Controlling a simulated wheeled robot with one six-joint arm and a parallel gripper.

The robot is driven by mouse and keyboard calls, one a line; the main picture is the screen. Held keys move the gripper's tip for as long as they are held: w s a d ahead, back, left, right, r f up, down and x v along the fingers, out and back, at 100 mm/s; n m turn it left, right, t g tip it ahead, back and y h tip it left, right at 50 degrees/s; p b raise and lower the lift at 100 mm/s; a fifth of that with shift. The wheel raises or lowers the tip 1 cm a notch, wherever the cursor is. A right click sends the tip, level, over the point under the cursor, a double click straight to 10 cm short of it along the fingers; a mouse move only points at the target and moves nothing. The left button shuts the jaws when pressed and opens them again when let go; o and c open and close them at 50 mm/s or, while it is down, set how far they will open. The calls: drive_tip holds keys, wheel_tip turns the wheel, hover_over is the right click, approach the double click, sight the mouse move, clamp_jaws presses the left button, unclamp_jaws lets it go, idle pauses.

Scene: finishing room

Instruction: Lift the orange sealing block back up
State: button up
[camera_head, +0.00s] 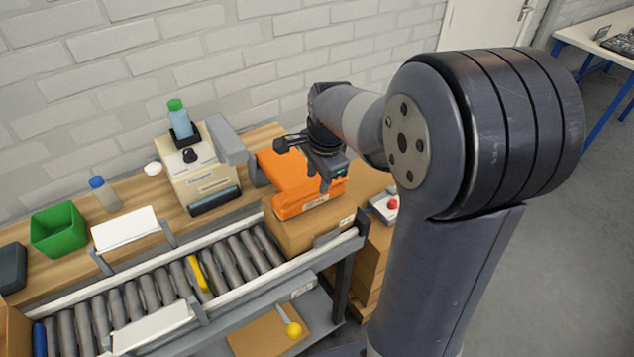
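The orange sealing block (299,200) is at the right end of the roller conveyor. It appears to lie down on the top of a cardboard box (298,234). A grey bracket (257,172) stands at its left. My gripper (325,189) points down over the right part of the block and hides some of it. The fingertips look very close to the block's surface, but I cannot tell if they touch it. The fingers are small and seen from behind, so their opening is unclear.
A beige machine (205,182) with a bottle on top stands left of the block. The roller conveyor (130,300) runs to the left. A small box with a red button (391,204) is to the right. A yellow-ended handle (293,329) shows below.

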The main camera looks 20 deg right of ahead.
sight(317, 188)
drive_tip(key=shift+w+a+f, duration=0.1)
drive_tip(key=shift+w+f, duration=0.05)
drive_tip(key=shift+f, duration=0.7)
drive_tip(key=shift+w+f, duration=0.1)
drive_tip(key=shift+f, duration=0.7)
clamp_jaws()
